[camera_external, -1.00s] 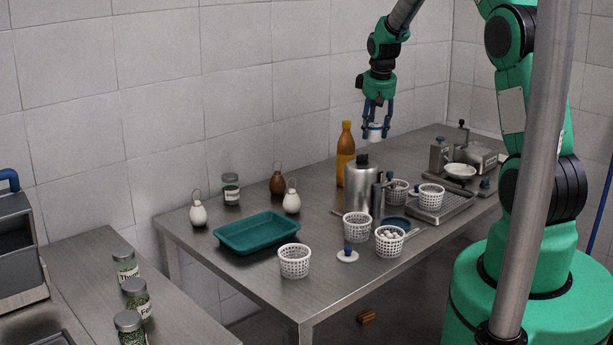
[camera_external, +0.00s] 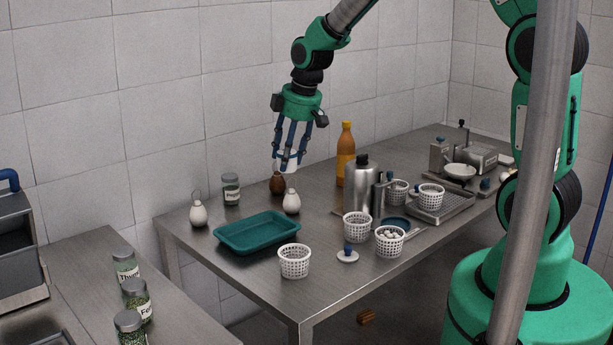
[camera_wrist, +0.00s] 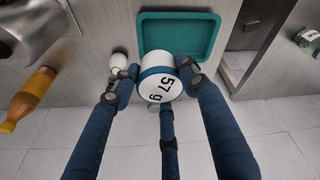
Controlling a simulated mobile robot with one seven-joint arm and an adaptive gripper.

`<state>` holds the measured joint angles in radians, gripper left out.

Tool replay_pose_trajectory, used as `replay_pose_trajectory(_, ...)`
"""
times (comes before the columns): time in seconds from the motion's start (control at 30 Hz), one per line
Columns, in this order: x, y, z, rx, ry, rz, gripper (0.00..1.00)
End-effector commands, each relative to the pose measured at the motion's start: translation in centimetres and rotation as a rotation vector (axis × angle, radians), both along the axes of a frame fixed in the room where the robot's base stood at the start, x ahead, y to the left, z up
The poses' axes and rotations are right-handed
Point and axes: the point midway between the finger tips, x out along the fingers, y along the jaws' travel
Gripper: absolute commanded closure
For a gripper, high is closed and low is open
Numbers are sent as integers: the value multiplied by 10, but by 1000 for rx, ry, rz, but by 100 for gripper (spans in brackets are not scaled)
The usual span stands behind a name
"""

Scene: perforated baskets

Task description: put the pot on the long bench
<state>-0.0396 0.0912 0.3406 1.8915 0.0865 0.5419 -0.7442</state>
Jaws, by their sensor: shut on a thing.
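The pot is a small white cylinder with a blue band, and its lid reads "57 g" in the wrist view (camera_wrist: 158,90). My gripper (camera_external: 287,166) is shut on it, with blue fingers around its sides. In the external view the pot (camera_external: 289,157) is partly hidden by the fingers and is held in the air over the steel table (camera_external: 335,265), by the brown and white flasks. A second steel bench (camera_external: 165,307) runs along the lower left. I cannot tell which of the two is the long bench.
A teal tray (camera_external: 257,232) lies left of and below the gripper. White flasks (camera_external: 198,214) (camera_external: 291,202), a brown flask (camera_external: 277,184), an orange bottle (camera_external: 345,165) and a metal canister (camera_external: 358,190) stand nearby. White perforated baskets (camera_external: 294,261) stand to the front and right. Spice jars (camera_external: 135,299) line the left bench.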

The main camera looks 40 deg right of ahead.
Motion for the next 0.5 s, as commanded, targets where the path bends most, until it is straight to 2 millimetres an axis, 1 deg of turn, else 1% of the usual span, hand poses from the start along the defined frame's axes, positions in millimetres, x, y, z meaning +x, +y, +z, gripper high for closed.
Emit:
replay_pose_trajectory(0.03, -8, 20, 0, 0, 0, 44, 84)
replay_pose_trajectory(0.1, -19, 43, -1, 0, 0, 100, 84)
replay_pose_trajectory(0.27, -46, 93, -1, 0, 0, 231, 84)
replay_pose_trajectory(0.5, -94, 161, -3, 1, 0, 424, 84)
